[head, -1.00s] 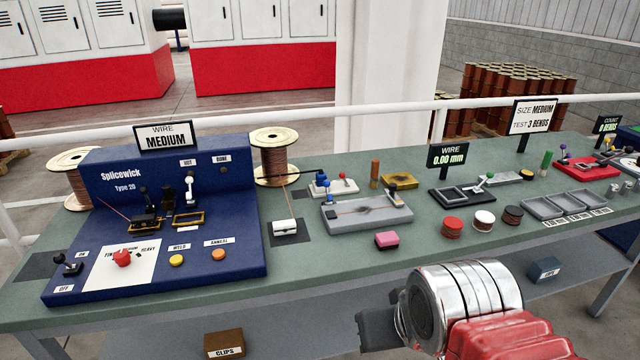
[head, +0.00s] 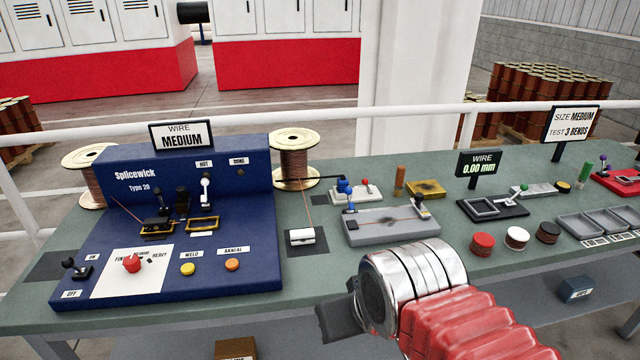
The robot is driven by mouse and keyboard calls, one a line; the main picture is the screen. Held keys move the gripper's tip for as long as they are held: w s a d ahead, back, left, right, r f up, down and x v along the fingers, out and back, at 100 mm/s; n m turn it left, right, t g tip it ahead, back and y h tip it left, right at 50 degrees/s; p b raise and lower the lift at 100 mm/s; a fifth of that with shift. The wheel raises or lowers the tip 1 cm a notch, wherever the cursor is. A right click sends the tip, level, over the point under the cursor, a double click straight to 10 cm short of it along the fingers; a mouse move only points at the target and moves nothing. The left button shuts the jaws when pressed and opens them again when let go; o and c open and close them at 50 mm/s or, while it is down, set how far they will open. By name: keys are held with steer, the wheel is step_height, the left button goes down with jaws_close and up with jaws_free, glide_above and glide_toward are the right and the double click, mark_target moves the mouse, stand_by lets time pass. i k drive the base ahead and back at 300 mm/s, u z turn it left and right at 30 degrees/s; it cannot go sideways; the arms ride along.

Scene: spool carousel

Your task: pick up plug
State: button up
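No thing in view is labelled as a plug, and I cannot tell which one it is. Small upright pieces on the green bench include an orange-brown cylinder (head: 399,181) behind the grey clamp block and a green cylinder (head: 584,175) at the right. My gripper (head: 338,319) is at the bench's front edge, in front of the grey clamp block (head: 390,226). Its dark fingers point left, and I see them from the side, so their opening is unclear. Nothing shows held in it. My wrist hides part of the bench, including where a pink block lay.
The blue Splicewick machine (head: 180,220) fills the bench's left. A white block (head: 301,237) sits beside it. Red (head: 482,243), white (head: 516,237) and dark (head: 547,232) round pieces stand right of my wrist. Grey trays (head: 598,222) lie farther right. A white rail (head: 400,120) runs behind.

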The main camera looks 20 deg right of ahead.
mark_target(343, 182)
steer(key=u, duration=0.4)
steer(key=i, duration=1)
steer(key=z, duration=0.15)
